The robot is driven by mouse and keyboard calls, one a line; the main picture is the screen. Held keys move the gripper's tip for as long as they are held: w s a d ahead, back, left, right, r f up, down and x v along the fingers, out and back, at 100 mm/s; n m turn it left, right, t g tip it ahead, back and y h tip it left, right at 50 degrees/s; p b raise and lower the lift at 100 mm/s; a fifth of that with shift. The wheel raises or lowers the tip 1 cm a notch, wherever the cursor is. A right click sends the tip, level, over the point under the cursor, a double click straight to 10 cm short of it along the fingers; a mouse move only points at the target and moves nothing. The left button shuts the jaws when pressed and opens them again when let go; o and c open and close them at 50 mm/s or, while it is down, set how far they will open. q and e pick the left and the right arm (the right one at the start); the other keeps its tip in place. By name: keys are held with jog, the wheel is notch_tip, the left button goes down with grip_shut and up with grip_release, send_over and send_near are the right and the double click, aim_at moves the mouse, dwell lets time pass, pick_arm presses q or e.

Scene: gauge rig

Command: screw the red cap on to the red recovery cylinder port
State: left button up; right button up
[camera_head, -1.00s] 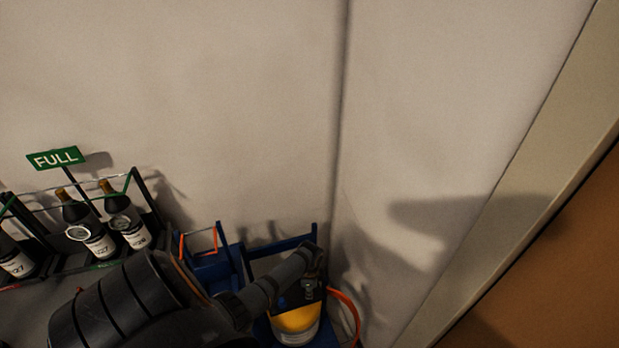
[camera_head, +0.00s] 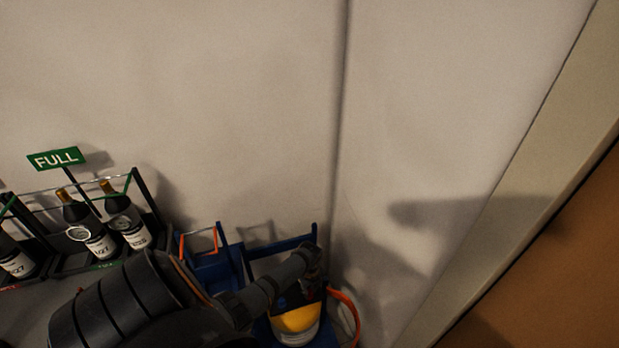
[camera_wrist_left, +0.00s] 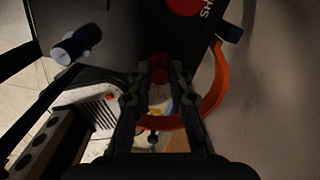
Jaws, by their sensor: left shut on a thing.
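My left gripper (camera_wrist_left: 159,80) shows best in the left wrist view, its two fingers closed in around a small dark red piece, which looks like the red cap (camera_wrist_left: 159,66). In the head view my left arm reaches over a yellow-topped cylinder (camera_head: 296,319) in a blue frame, and its fingers are dark and hard to make out there. The red cylinder port cannot be made out; fingers and shadow cover the area past the cap. I cannot tell whether cap and port touch. My right gripper is in neither view.
An orange hose (camera_wrist_left: 217,92) loops close to the fingers. A dark panel (camera_wrist_left: 117,23) with a red disc and a blue-and-white knob (camera_wrist_left: 75,46) stand nearby. A blue frame (camera_head: 283,243), wall and bottle rack (camera_head: 154,214) with a FULL sign (camera_head: 56,158) surround the arm.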

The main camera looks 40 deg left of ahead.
pick_arm(q)
jog(key=shift+w+a, duration=0.1)
jog(key=shift+r+m, duration=0.1)
jog(key=shift+m, duration=1.3)
jog(key=o, duration=0.6)
jog(key=shift+o, duration=0.3)
jog(key=o, duration=0.5)
jog(key=shift+o, duration=0.2)
notch_tip(320, 180, up, 12)
